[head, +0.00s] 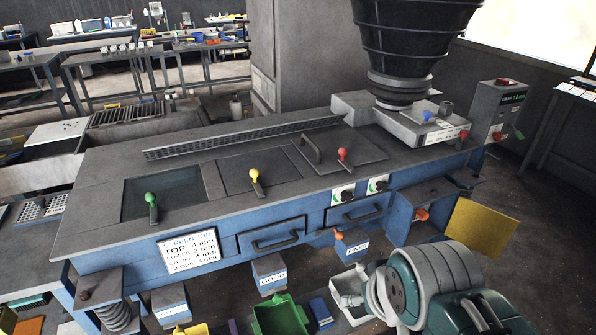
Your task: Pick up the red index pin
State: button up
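Several small red parts show in the head view, and I cannot tell for certain which is the index pin. A red-knobbed pin (343,155) stands upright on the right panel of the machine's top deck. A red-orange part (421,214) sits in the open blue bay at the machine's right end, and an orange-red one (338,235) is above the "FINES" label. A red knob (463,135) is on the grey unit under the hopper.
A green-knobbed handle (151,199) and a yellow-knobbed handle (254,177) stand on the deck left of the red-knobbed pin. A black hopper (410,40) rises behind it. A green bin (279,315) and a white tray (350,290) are below the front.

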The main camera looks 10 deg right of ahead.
aim_at(464, 133)
jog(key=i+l, duration=0.15)
jog(key=l, duration=0.25)
jog(key=i+l, duration=0.2)
jog(key=l, duration=0.2)
jog(key=i+l, duration=0.15)
jog(key=l, duration=0.3)
jog(key=i+l, duration=0.2)
jog(key=l, duration=0.2)
jog(key=i+l, duration=0.15)
jog(key=l, duration=0.25)
jog(key=i+l+z, duration=0.1)
jog(key=l, duration=0.3)
jog(key=i+l, duration=0.25)
jog(key=l, duration=0.15)
